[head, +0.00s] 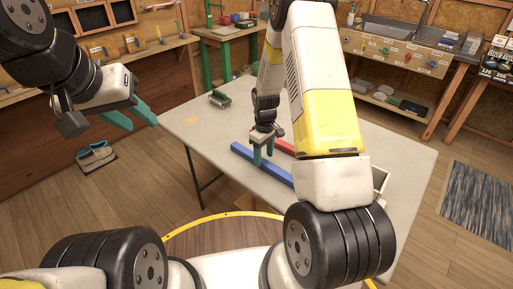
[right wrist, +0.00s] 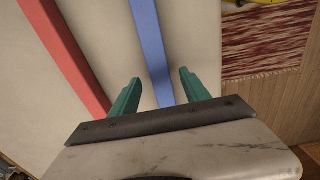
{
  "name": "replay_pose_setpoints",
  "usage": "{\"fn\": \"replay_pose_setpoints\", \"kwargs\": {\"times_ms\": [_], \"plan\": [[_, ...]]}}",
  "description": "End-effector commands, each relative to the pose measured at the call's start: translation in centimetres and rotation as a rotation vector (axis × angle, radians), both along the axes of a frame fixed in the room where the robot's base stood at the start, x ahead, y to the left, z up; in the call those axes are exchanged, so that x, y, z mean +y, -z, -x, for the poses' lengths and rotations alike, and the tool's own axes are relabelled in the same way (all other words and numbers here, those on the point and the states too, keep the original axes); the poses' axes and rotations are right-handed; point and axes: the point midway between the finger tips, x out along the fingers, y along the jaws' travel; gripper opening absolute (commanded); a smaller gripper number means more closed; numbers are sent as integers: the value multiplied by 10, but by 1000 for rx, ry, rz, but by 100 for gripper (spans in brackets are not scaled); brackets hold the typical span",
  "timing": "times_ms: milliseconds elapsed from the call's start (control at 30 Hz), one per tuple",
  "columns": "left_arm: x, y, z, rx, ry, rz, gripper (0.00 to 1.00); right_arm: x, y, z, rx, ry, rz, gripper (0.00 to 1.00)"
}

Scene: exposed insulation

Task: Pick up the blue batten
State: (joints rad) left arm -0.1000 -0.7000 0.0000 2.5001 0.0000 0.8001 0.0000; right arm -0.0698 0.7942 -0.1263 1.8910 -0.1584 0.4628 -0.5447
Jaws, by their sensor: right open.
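The blue batten (head: 243,152) lies on the white table (head: 212,128), running diagonally across its near half. My right gripper (head: 263,158) is above the blue batten, with its green fingers pointing down.
A red batten (head: 285,147) lies beside the blue one, and it also shows in the right wrist view (right wrist: 68,55). A tray (head: 380,178) is at the right, partly hidden by my arm.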

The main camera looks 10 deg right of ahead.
Motion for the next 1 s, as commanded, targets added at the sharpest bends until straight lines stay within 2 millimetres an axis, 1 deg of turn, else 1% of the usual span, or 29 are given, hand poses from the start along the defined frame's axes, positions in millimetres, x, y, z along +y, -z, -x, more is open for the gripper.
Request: {"fn": "replay_pose_setpoints", "kwargs": {"times_ms": [33, 133, 400, 567, 600, 667, 700, 1000], "plan": [[0, 0, 0, 0, 0, 0, 36, 0, 8, 0, 3, 0, 0, 55], [0, 0, 0, 0, 0, 0, 36, 1, 17, 0, 1, 1, -1, 55], [0, 0, 0, 0, 0, 0, 36, 0, 19, 0, -1, 2, -1, 55], [0, 0, 0, 0, 0, 0, 36, 0, 19, 0, -1, 2, -1, 23], [0, 0, 0, 0, 0, 0, 36, 0, 19, 0, -1, 2, -1, 15], [0, 0, 0, 0, 0, 0, 36, 0, 19, 0, -1, 2, -1, 4], [0, 0, 0, 0, 0, 0, 36, 0, 19, 0, -1, 2, -1, 0], [0, 0, 0, 0, 0, 0, 36, 0, 17, -1, -2, 2, 0, 0]]}}
